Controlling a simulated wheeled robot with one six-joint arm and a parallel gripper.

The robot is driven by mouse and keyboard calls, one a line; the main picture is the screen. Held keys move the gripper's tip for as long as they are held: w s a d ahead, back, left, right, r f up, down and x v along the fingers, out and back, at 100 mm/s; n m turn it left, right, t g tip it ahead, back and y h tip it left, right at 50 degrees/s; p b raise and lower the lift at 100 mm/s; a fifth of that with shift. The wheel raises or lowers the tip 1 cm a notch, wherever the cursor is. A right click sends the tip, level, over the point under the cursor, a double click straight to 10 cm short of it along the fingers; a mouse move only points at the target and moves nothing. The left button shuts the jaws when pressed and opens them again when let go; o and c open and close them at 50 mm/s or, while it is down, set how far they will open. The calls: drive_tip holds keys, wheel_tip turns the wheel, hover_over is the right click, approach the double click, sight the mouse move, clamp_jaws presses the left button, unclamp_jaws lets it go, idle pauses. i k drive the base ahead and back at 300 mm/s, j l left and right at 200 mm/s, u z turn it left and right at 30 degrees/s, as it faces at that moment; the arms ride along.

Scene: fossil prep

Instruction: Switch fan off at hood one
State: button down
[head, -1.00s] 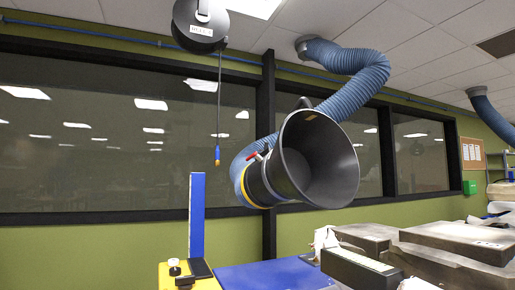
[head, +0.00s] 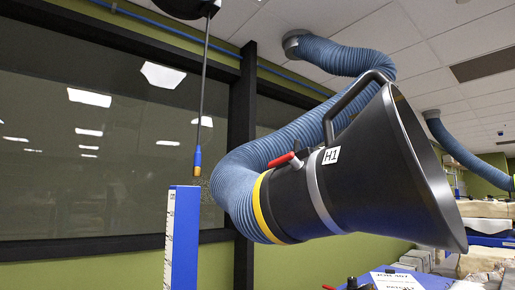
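Hood one (head: 365,165) is a large black funnel labelled H1, in the middle and right of the head view. Its wide mouth faces right, mostly turned away from me. A red lever (head: 282,160) sticks out at its narrow end, beside a yellow ring (head: 263,208). A black loop handle (head: 345,105) is on its top. A blue ribbed hose (head: 236,190) joins it to the ceiling. I cannot make out a fan switch. My gripper is not in view.
A dark cord (head: 205,90) with a blue and yellow end hangs from a round black unit (head: 187,8), left of the hood. A blue post (head: 183,240) with scale marks stands below it. Pale blocks (head: 485,208) and a paper sheet (head: 397,281) lie lower right.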

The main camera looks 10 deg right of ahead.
sight(296, 144)
drive_tip(key=i+j, duration=0.6)
drive_tip(key=i, duration=0.15)
